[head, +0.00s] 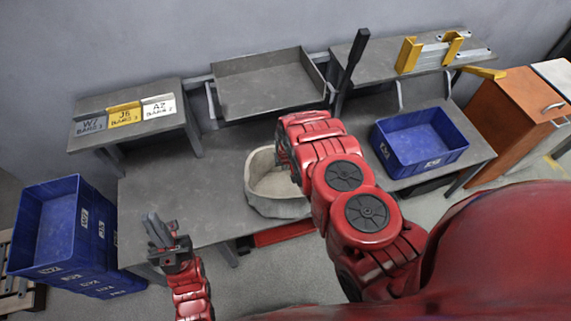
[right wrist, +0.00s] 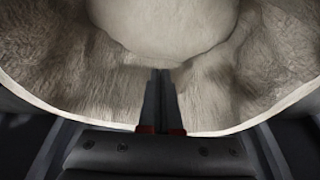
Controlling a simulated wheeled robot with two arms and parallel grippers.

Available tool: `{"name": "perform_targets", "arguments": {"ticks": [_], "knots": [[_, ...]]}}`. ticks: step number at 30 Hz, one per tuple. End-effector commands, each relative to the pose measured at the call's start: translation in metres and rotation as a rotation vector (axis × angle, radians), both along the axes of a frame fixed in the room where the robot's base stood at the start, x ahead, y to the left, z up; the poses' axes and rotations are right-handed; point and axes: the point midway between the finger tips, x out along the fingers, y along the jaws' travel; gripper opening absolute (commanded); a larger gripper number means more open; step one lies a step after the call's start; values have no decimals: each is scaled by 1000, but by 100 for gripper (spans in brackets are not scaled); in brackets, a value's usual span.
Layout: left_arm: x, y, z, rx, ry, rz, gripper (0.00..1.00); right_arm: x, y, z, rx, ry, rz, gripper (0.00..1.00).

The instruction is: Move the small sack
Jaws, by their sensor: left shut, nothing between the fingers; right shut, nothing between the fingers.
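The small sack (head: 279,208) is a pale beige, open-topped cloth bag standing at the front of the grey workbench, right of its middle. My right arm hides part of its right side in the head view. In the right wrist view, the sack's inner cloth (right wrist: 65,60) and pale rim fill most of the picture. My right gripper (right wrist: 161,72) is shut and empty, its fingers over the sack's opening; I cannot tell whether they touch the cloth. My left gripper (head: 154,228) is shut and empty, at the bench's front left, apart from the sack.
A grey tray (head: 268,84) stands behind the sack. A labelled shelf (head: 88,142) is at left, blue crates (head: 45,228) stand on the floor, and a blue bin (head: 420,170) is on the right. Clear bench top (head: 170,190) lies left of the sack.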

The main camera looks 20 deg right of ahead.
Motion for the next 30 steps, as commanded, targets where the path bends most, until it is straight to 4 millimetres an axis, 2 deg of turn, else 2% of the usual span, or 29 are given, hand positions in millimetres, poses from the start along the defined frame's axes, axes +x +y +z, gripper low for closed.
{"name": "perform_targets", "arguments": {"ticks": [7, 16, 25, 30], "knots": [[0, 0, 0, 0, 0, 0, 0, 6, 0, -22, 0, -1, 2, 0], [0, 0, -10, 0, 0, 0, 0, 12, -1, -47, 0, -1, 1, 0], [0, 0, -47, 0, 0, 0, 0, 41, -2, -51, 2, -4, 1, 0], [0, 0, -59, 0, 0, 0, 0, 51, -2, -47, 2, -5, 1, 0]]}}
